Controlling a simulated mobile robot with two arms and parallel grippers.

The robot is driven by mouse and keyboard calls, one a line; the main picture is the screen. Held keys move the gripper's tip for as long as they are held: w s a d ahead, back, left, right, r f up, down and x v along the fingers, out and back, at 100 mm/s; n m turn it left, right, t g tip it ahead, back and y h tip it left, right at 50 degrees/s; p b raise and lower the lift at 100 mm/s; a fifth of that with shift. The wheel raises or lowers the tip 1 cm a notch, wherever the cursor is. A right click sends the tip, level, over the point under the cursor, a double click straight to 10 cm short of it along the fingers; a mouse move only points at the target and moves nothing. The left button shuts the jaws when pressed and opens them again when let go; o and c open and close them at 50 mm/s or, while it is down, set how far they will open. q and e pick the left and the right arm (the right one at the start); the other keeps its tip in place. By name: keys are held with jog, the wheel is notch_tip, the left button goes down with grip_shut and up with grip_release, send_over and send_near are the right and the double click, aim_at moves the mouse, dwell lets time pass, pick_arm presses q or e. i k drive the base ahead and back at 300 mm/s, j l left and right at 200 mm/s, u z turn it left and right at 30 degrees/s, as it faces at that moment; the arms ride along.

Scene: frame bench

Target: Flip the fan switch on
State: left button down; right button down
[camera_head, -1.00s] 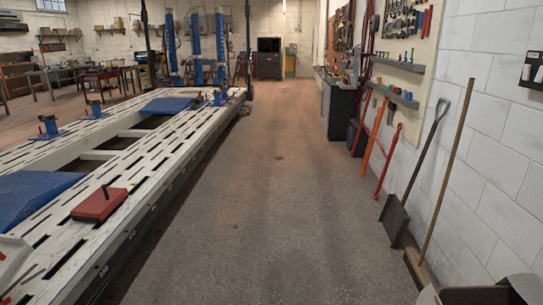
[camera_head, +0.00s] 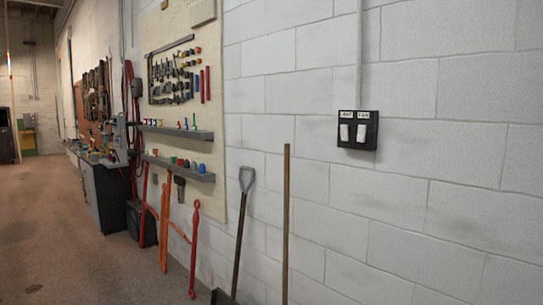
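A black switch plate (camera_head: 371,144) is on the white block wall, right of the picture's middle. It carries two white rockers side by side under small white labels. The right label seems to read FAN, and the fan switch (camera_head: 362,132) is the rocker below it. The left rocker (camera_head: 344,132) sits under a blurred label that looks like LIGHT. I cannot tell which way either rocker is tipped. Neither of my grippers shows in this view.
A wooden pole (camera_head: 286,220) and a long-handled shovel (camera_head: 240,235) lean on the wall below and left of the plate. Red and orange bars (camera_head: 166,225) stand further left by a tool board (camera_head: 233,100). The floor (camera_head: 90,265) at left is open.

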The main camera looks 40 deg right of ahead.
aim_at(362, 129)
jog(key=i+l+z, duration=0.15)
jog(key=i+z, duration=0.7)
jog(key=i, duration=0.15)
jog(key=i+j+z, duration=0.25)
jog(key=i+z, duration=0.15)
jog(key=i+j+z, duration=0.4)
jog(key=i, duration=0.15)
jog(key=i+z, duration=0.45)
jog(key=i+j+z, duration=0.15)
jog(key=i+z, duration=0.25)
jog(key=i, duration=0.15)
